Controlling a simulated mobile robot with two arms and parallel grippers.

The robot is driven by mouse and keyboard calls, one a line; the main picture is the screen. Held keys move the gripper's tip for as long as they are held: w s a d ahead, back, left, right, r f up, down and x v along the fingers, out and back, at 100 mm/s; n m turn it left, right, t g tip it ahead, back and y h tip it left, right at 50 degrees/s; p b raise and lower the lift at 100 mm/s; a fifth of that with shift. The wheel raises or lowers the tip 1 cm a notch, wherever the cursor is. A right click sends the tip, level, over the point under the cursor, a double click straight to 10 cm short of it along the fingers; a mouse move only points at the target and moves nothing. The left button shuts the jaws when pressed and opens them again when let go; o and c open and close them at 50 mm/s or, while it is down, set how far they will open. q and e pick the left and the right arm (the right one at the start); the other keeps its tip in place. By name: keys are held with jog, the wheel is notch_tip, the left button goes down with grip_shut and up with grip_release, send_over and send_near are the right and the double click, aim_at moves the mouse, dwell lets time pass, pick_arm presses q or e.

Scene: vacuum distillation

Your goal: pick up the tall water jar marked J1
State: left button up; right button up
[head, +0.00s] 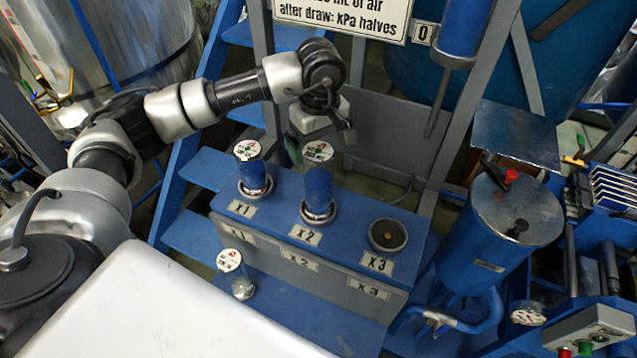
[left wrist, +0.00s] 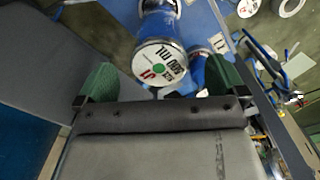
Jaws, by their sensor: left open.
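The tall water jar J1 (head: 318,190) stands upright in the X2 seat of the blue stepped rack, with a blue body and a white lid. In the left wrist view its lid (left wrist: 160,65) reads J1 and 500 mL, upside down. My left gripper (head: 322,143) is just above and behind this lid in the head view. Its green-padded fingers are spread apart. In the left wrist view the open gripper (left wrist: 163,82) has the lid between its fingers in the picture, apart from both. My right gripper is not in view.
Another blue jar (head: 252,175) stands in seat X1, left of J1. Seat X3 (head: 388,235) is empty. A clear, lidded jar (head: 243,287) stands on the lower step. A blue tank (head: 510,235) stands to the right, and a grey frame post rises behind the rack.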

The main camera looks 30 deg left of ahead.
aim_at(318, 185)
pick_arm(q)
jog(key=shift+f, duration=0.45)
jog(key=shift+w+f, duration=0.25)
jog(key=shift+f, duration=0.1)
jog(key=f+p, duration=0.2)
jog(key=f, duration=0.1)
jog(key=f+p, duration=0.1)
jog(key=shift+a+f, duration=0.15)
jog(key=shift+a, duration=0.1)
jog(key=shift+f, duration=0.35)
jog(key=shift+c, duration=0.6)
jog(key=c, duration=1.7)
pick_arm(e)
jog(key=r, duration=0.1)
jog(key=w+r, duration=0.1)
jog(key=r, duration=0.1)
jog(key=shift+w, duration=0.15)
